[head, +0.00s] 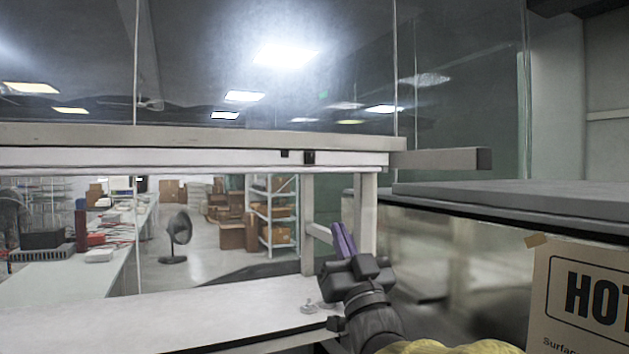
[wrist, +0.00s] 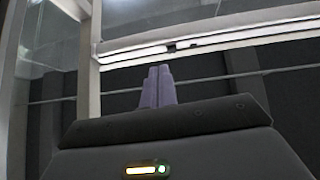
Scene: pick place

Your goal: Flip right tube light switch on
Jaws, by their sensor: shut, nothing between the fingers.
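A long white tube light fixture (head: 200,158) runs along the underside of the shelf, and it also shows in the wrist view (wrist: 130,58). Two small black parts sit close together on its front face: a smaller left one (head: 285,153) and a larger right one (head: 309,158). In the wrist view they appear as a dark left part (wrist: 171,48) and a smaller right part (wrist: 196,46). Which way either is set cannot be told. My gripper (head: 343,238), with purple fingers, is shut and empty below the fixture, apart from it; its fingers point up in the wrist view (wrist: 158,84).
The shelf beam (head: 440,161) juts out to the right. Shelf posts (head: 365,215) stand behind my gripper. A white bench top (head: 150,315) lies below, with small clear items near my arm. A HOT warning sign (head: 585,295) is at right. The space between gripper and fixture looks clear.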

